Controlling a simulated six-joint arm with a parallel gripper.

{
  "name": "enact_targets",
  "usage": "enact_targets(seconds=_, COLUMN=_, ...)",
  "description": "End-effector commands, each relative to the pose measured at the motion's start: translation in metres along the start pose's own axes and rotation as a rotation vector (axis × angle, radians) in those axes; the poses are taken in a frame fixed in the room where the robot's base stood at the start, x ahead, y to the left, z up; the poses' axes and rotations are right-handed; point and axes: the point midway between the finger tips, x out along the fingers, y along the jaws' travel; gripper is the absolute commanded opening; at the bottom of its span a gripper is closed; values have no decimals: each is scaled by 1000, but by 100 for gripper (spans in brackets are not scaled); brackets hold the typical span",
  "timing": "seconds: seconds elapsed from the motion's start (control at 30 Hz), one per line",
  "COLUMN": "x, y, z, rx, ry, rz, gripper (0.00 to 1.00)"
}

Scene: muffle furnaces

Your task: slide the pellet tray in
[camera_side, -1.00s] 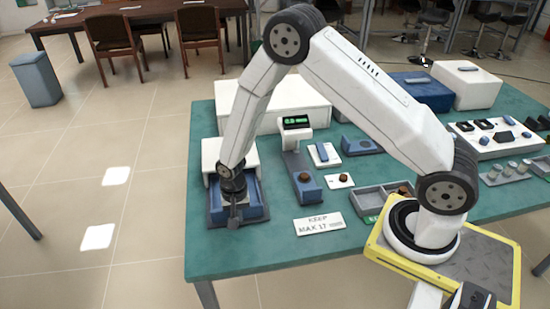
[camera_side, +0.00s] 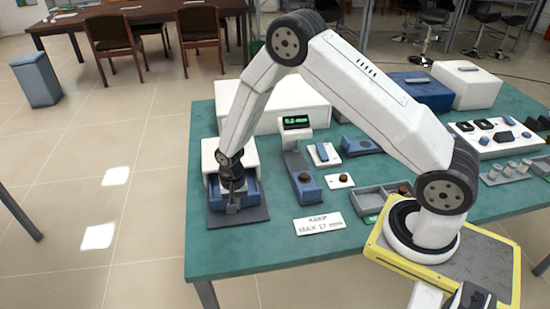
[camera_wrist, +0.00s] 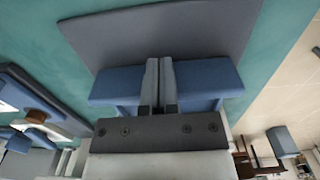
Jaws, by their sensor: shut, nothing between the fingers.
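The blue pellet tray (camera_side: 250,189) sits partly inside the white furnace (camera_side: 238,150) at the left end of the table, over a dark grey plate (camera_side: 250,214). In the wrist view the tray (camera_wrist: 210,78) shows as a blue bar on both sides of my fingers. My gripper (camera_side: 232,208) points down at the front of the tray. In the wrist view my gripper (camera_wrist: 158,62) has its two fingers together with nothing between them; they seem to touch or lie close to the tray front. The tray's inside is largely hidden by my wrist, so I cannot see any pellets.
A blue-and-grey device with a green display (camera_side: 296,122) stands right of the furnace. A white sign (camera_side: 320,222) lies near the front edge. A grey divided tray (camera_side: 372,202) is farther right. The green table top (camera_side: 260,255) is clear in front of the plate.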

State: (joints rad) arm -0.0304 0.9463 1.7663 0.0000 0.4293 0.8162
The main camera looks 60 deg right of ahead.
Motion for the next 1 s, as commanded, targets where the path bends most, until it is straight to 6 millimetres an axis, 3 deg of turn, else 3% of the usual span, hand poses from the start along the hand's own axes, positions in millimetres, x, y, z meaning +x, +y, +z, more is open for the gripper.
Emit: enact_targets(seconds=1.0, x=0, y=0, z=-44, rx=1, ry=1, rz=-1, gripper=0)
